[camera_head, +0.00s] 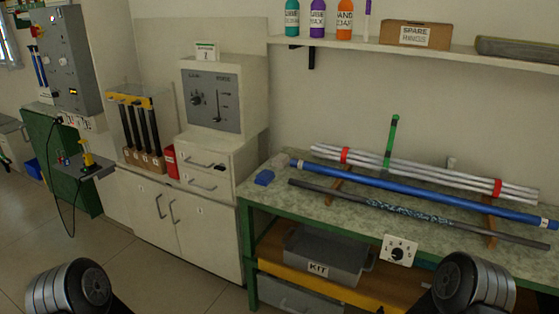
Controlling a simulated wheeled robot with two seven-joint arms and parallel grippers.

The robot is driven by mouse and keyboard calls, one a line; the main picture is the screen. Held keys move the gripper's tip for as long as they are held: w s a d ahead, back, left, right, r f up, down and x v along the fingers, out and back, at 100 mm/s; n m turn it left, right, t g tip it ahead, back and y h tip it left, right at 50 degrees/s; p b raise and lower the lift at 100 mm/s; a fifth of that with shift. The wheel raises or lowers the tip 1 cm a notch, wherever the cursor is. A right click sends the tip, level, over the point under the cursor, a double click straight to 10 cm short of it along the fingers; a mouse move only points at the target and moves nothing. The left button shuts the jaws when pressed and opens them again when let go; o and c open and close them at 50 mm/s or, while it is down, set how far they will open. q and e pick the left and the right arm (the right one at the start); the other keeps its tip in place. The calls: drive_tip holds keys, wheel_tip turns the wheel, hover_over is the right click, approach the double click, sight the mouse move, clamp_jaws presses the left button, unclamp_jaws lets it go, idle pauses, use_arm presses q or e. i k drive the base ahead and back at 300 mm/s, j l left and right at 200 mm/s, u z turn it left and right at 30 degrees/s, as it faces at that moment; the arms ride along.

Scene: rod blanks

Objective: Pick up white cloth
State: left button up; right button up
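I cannot make out a white cloth anywhere in the head view. Neither gripper is in view. Only rounded dark links of my own arms show at the bottom left and bottom right edges.
A green-framed workbench (262,200) stands at right. It bears white rods (420,171) bundled with red bands, a blue rod (400,184), a dark rod (340,197) and a blue block (264,177). A grey KIT bin (330,255) sits below.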

sight(281, 160)
drive_tip(key=i+j, duration=1.1)
drive_tip(key=j, duration=0.2)
drive_tip(key=i+j, duration=0.55)
drive_tip(key=i+j+z, duration=0.05)
drive_tip(key=j, duration=0.05)
